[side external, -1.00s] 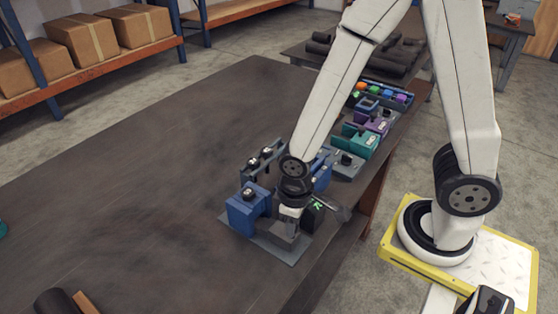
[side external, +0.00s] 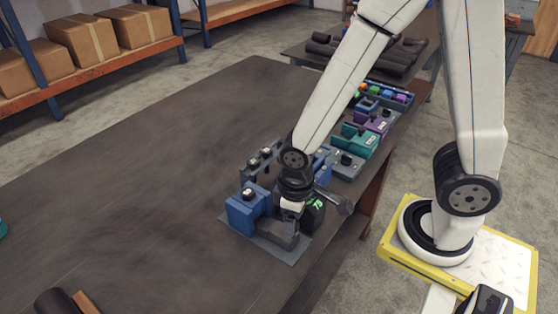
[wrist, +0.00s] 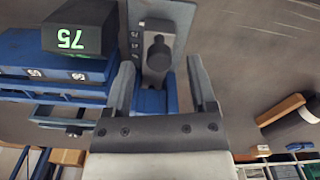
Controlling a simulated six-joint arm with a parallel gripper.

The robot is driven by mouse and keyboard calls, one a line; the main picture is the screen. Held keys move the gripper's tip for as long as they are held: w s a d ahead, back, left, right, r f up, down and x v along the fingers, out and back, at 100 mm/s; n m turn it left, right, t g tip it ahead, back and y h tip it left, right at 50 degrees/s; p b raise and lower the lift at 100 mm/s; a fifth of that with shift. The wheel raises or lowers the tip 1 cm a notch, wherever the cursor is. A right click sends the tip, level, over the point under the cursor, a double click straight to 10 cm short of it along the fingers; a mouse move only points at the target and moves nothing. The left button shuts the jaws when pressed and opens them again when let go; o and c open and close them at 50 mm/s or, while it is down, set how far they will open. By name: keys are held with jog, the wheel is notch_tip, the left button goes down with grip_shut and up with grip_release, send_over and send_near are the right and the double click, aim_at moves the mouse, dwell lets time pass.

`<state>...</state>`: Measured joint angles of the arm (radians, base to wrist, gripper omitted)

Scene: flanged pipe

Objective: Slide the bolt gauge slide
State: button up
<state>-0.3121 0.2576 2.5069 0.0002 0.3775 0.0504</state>
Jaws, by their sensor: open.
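The bolt gauge is a blue and grey fixture (side external: 245,212) on a grey base plate (side external: 250,238) on the table. Its dark display (side external: 317,207) reads a green 75, also seen upside down in the wrist view (wrist: 75,38). In the wrist view a grey slide with a dark round knob (wrist: 157,55) lies between my fingers, with visible gaps on both sides. My gripper (wrist: 161,64) is open and empty. In the side view my gripper (side external: 292,214) is over the fixture, and my wrist hides part of it.
Blue blocks (wrist: 60,68) stand close beside my left finger in the wrist view. Teal (side external: 357,138) and purple (side external: 372,122) fixtures line the table's right edge further back. The dark table (side external: 150,165) is largely clear to the left.

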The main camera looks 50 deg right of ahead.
jog(key=shift+r, duration=2.95)
jog(key=w+d+m+t, duration=0.1)
jog(key=d, duration=0.1)
jog(key=w+d+m, duration=0.1)
jog(key=d, duration=0.2)
jog(key=w+d+m+t, duration=0.1)
jog(key=d, duration=0.2)
jog(key=shift+w+t, duration=0.15)
jog(key=shift+t, duration=0.15)
